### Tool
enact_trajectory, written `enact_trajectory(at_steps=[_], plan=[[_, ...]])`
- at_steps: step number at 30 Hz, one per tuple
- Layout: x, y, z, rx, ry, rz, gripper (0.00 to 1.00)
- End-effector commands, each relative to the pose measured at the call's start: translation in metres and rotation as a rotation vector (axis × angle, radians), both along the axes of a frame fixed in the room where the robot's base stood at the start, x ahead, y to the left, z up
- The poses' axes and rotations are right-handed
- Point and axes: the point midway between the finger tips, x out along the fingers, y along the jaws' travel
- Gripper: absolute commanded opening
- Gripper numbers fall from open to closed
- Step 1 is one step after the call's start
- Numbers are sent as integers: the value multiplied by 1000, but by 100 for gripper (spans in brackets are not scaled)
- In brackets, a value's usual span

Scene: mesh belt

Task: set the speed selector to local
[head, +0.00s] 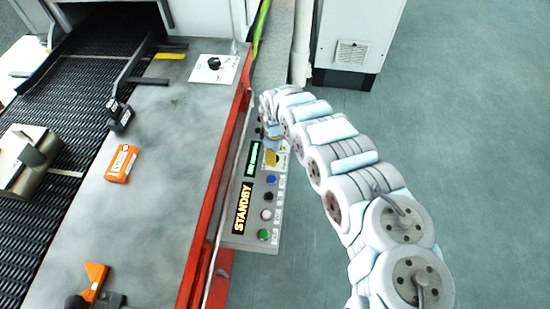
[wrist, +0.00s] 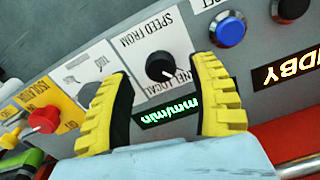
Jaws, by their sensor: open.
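The speed selector is a round black knob (wrist: 160,67) on a white plate marked "SPEED FROM" (wrist: 146,30) in the wrist view. A small white mark shows at its lower right side, towards a partly hidden word beside "LOCAL". My gripper (wrist: 163,75) is open, its yellow-ribbed fingers on either side of the knob with gaps to it. I cannot tell how far the fingertips are above the plate. In the head view my gripper (head: 271,157) shows as a yellow patch over the control panel (head: 240,241), and the knob is hidden there.
A blue button (wrist: 228,29) sits right of the selector. A red isolator knob (wrist: 43,119) on yellow is at the left. A green lit display (wrist: 170,111) and an orange "STANDBY" display (head: 243,208) are close by. A red rail (head: 205,222) runs along the panel.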

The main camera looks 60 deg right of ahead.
Motion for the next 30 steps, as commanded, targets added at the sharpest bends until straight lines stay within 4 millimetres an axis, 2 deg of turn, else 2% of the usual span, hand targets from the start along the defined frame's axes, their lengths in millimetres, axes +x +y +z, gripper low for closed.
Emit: enact_trajectory(at_steps=[6, 18, 19, 20, 25, 30], plan=[[-1, 2, -17, 5, 3, 0, 60], [-1, 1, -19, 2, 3, 0, 60], [-1, 1, -19, 2, 3, 0, 57], [-1, 1, -19, 2, 2, 0, 49], [-1, 1, -19, 2, 2, -1, 0], [-1, 1, -19, 2, 2, -3, 0]])
